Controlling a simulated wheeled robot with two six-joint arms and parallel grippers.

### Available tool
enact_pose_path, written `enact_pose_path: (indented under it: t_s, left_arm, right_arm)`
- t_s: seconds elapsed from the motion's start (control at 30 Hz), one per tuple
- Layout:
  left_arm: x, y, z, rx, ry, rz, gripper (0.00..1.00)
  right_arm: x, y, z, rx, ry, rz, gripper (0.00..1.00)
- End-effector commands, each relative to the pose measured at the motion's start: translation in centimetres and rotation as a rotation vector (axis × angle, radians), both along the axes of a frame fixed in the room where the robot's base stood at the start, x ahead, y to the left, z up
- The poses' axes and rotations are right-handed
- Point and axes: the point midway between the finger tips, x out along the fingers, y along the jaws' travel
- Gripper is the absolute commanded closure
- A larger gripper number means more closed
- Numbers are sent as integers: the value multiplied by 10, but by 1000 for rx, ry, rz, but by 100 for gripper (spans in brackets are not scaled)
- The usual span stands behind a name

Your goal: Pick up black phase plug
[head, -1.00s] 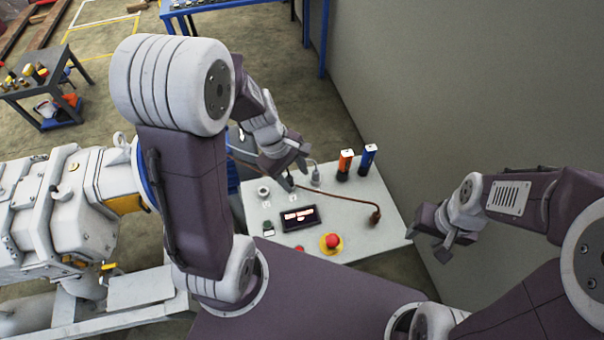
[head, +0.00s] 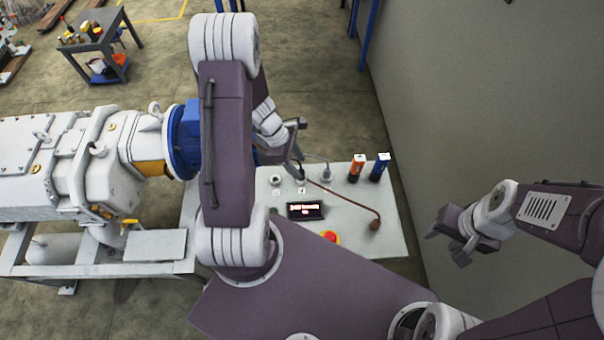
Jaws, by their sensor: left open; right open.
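The control box (head: 345,235) has a pale top with a small dark display (head: 305,210) and a red button (head: 329,237). A thin dark piece (head: 299,174) stands near a round socket, just below my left gripper (head: 296,140); it may be the black phase plug, but it is too small and partly covered to be sure. My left gripper is open above the box's far edge; I cannot tell whether it touches that piece. A brown cable ends in a brown plug (head: 375,224). A grey plug (head: 325,173) stands at the back. My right gripper (head: 455,240) is open and empty, right of the box.
An orange-and-black cylinder (head: 356,167) and a blue-and-black one (head: 379,167) stand at the box's back right. A large white pump (head: 70,160) with a blue flange (head: 184,140) is on the left. A grey wall (head: 480,90) rises on the right.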

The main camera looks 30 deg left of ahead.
Motion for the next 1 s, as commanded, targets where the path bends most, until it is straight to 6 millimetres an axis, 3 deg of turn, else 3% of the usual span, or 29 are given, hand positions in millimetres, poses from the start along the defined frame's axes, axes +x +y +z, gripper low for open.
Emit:
enact_pose_path:
  t_s: [0.2, 0.5, 0.67, 0.7, 1.0]
  left_arm:
    - [4, -12, -38, -1, 4, -3, 51]
    - [6, -15, -44, 1, 1, -1, 51]
    - [6, -15, -44, 1, 1, -3, 95]
    - [6, -15, -44, 1, 1, -3, 100]
    - [6, -15, -42, 1, 0, -3, 100]
  right_arm:
    - [0, 0, -3, 0, 0, 0, 55]
    - [0, 0, -3, 0, 0, 0, 55]
    - [0, 0, -3, 0, 0, 0, 55]
    - [0, 0, -3, 0, 0, 0, 55]
    - [0, 0, -2, 0, 0, 0, 55]
